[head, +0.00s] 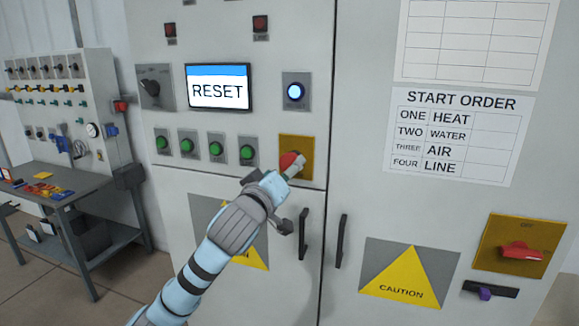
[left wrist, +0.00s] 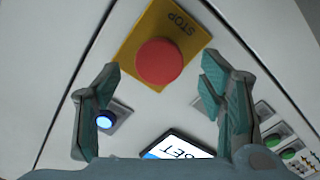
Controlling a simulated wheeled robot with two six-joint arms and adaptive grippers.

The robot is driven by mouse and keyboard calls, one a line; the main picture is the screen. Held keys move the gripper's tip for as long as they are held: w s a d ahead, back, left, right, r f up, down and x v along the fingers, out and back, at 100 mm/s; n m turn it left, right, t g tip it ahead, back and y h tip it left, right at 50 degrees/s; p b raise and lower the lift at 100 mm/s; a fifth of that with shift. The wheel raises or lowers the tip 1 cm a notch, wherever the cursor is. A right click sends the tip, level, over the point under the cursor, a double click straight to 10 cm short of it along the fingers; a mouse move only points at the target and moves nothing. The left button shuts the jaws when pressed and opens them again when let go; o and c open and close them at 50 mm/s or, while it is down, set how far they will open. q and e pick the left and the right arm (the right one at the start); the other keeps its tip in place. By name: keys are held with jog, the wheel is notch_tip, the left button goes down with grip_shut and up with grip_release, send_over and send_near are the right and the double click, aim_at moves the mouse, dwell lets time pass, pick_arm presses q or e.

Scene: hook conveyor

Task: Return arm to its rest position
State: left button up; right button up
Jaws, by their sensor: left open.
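My left arm comes in from the bottom of the head view, and my left gripper (head: 284,172) is in front of the red stop button (head: 289,160) on its yellow plate (head: 303,149). In the left wrist view the gripper (left wrist: 160,88) is open and empty, its fingers apart on either side. The red button (left wrist: 159,62) lies ahead between and past the fingertips. I cannot tell whether a finger touches it. My right gripper is not in view.
The grey cabinet has a screen reading RESET (head: 219,90), a lit blue button (head: 295,92) and several green buttons (head: 187,145). Black door handles (head: 304,234) stick out below. A red rotary handle (head: 521,251) is at right. A workbench (head: 75,185) stands at left.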

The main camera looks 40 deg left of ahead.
pick_arm(q)
jog(key=v, duration=0.3)
dwell(0.4)
